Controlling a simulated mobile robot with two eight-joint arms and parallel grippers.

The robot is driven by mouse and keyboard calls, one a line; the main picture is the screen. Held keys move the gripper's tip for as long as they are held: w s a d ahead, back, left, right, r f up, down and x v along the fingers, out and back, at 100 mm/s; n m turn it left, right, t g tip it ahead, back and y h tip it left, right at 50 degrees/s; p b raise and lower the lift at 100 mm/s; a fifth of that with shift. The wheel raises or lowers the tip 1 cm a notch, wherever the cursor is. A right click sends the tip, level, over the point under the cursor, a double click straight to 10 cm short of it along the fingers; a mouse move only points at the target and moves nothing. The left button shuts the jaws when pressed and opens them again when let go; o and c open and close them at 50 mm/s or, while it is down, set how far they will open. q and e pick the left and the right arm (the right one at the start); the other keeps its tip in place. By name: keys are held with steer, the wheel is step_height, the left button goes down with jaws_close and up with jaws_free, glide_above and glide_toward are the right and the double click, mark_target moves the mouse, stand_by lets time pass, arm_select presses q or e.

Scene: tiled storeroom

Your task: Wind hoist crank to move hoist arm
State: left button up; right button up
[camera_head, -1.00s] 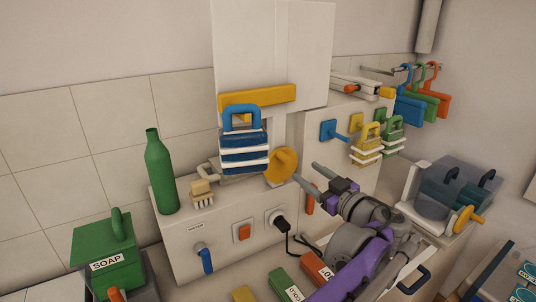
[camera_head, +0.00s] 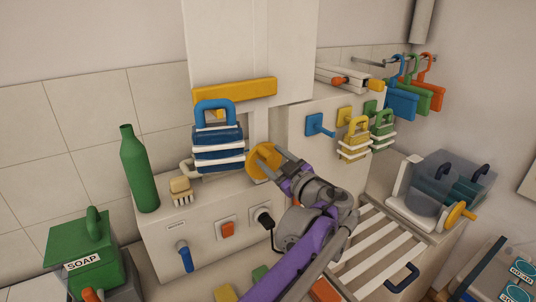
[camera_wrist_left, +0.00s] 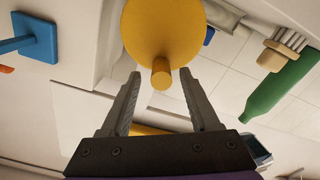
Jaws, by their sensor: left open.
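The hoist crank is a yellow disc (camera_head: 262,163) on the white cabinet front; in the left wrist view the disc (camera_wrist_left: 163,28) has a short knob (camera_wrist_left: 160,74) standing out from it. My left gripper (camera_head: 279,162) is open at the disc. In the wrist view its two fingertips (camera_wrist_left: 160,76) lie either side of the knob, with gaps showing. A yellow horizontal bar (camera_head: 235,96), possibly the hoist arm, is on the white column. A blue block with white bands (camera_head: 218,156) and a blue handle hangs beneath it. My right gripper is not in view.
A green bottle (camera_head: 139,170) and a brush (camera_head: 181,190) stand left on the cabinet. A blue lever (camera_head: 183,257) and red switch (camera_head: 227,230) are on its front. A blue knob (camera_head: 318,124) and hanging yellow block (camera_head: 355,140) lie to the right. A slatted rack (camera_head: 385,240) is at lower right.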

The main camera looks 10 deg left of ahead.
arm_select(q)
steer(key=shift+x, duration=1.1)
jaws_close()
